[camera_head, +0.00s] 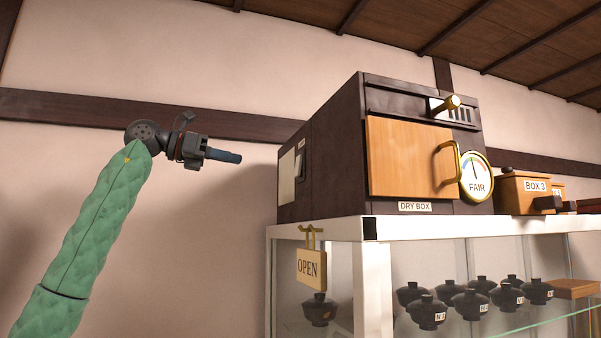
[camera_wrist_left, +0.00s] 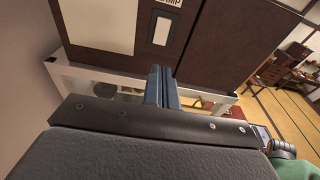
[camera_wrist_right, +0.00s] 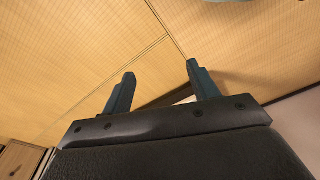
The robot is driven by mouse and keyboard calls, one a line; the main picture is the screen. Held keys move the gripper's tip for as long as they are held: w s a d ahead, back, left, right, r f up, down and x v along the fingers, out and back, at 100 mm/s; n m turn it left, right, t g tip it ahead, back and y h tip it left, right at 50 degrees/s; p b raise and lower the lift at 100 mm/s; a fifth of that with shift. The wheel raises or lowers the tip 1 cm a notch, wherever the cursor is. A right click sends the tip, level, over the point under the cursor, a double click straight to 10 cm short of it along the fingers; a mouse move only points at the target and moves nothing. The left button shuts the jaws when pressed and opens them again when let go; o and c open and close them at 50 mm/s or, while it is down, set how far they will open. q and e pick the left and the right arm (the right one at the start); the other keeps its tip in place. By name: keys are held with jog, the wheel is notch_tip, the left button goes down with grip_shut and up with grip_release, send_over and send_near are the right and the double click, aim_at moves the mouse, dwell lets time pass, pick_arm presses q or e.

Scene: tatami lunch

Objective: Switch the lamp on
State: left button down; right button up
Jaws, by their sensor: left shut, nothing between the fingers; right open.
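The dark brown dry box (camera_head: 330,150) stands on top of a white-framed glass cabinet. On its left side a small label ending in "MP" (camera_wrist_left: 168,3) sits above a pale rocker-like switch plate (camera_wrist_left: 162,30); the plate shows small and at a slant in the head view (camera_head: 299,164). My left gripper (camera_head: 240,157) is shut and empty, pointing right at the box's side, apart from it. In the left wrist view its fingertips (camera_wrist_left: 160,70) are just below the switch plate. No lamp can be made out. My right gripper (camera_wrist_right: 161,72) is open and empty above the tatami.
A larger pale panel (camera_head: 287,177) is beside the switch. The cabinet's white top edge (camera_head: 310,228) runs below, with a hanging OPEN sign (camera_head: 311,268). A wooden door (camera_head: 405,155), a gauge (camera_head: 477,177) and BOX 3 (camera_head: 525,190) are to the right. The wall left of the box is bare.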

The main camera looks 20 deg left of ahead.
pick_arm(q)
jog(key=p, duration=0.4)
send_near(296, 172)
jog(key=p+x, duration=0.2)
jog(key=x, duration=0.4)
jog(key=shift+w+a+r+p, duration=0.1)
jog(key=shift+w+r+p, duration=0.05)
jog(key=shift+p, duration=0.15)
jog(key=shift+w+d+f, duration=0.2)
jog(key=shift+w+d, duration=0.05)
jog(key=shift+d, duration=0.15)
pick_arm(e)
jog(key=s+d+f, duration=0.4)
jog(key=s+f, duration=0.3)
jog(key=f, duration=0.5)
jog(key=shift+d+f+t, duration=0.15)
jog(key=shift+f+t, duration=0.05)
jog(key=shift+t, duration=0.2)
jog(key=shift+s, duration=0.1)
